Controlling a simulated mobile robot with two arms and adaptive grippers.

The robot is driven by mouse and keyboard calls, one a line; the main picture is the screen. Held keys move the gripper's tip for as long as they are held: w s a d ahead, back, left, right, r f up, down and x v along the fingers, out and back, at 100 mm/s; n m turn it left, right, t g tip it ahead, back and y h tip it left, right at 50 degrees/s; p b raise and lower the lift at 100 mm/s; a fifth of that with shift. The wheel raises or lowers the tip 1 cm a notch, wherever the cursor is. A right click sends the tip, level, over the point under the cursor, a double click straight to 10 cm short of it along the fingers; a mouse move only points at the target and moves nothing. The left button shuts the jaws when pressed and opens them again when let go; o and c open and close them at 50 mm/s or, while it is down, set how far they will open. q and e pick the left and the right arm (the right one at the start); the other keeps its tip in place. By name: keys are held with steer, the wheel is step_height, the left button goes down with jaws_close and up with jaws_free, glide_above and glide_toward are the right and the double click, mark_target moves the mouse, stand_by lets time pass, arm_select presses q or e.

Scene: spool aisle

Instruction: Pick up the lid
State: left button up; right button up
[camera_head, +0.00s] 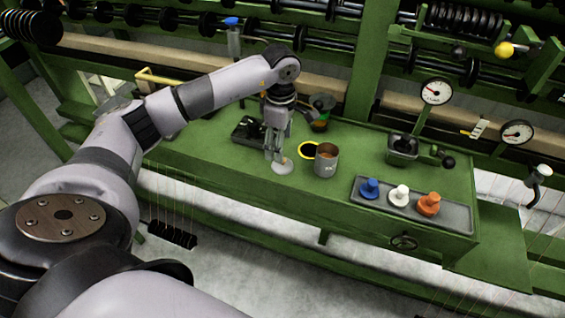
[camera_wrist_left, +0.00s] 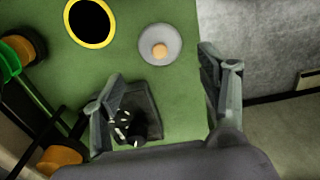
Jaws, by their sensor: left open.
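The lid (camera_head: 284,168) is a round light-grey disc with a small tan knob. It lies flat near the front edge of the green bench, left of a grey pot (camera_head: 327,162) with brown contents. In the left wrist view the lid (camera_wrist_left: 147,48) is in full view, beyond the gap between my fingers. My left gripper (camera_head: 276,154) points down just above the lid, partly covering it in the head view. In the wrist view the left gripper (camera_wrist_left: 160,85) is open, with nothing between its fingers. My right gripper is not in view.
A yellow ring with a black middle (camera_wrist_left: 91,24) lies behind the pot. A black tray of dark parts (camera_head: 246,132) and a dark jar (camera_head: 322,108) stand near my gripper. A grey tray (camera_head: 372,201) with blue, white and orange knobs lies right. Spool racks line the back.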

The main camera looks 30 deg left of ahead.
arm_select(q)
steer(key=shift+d+f+p, duration=0.15)
steer(key=shift+f+p, duration=0.15)
steer(key=shift+f, duration=1.35)
steer(key=shift+d+f+p, duration=0.1)
steer(key=shift+f+p, duration=0.15)
steer(key=shift+f, duration=1.35)
steer(key=c, duration=1.1)
steer(key=shift+c, duration=0.2)
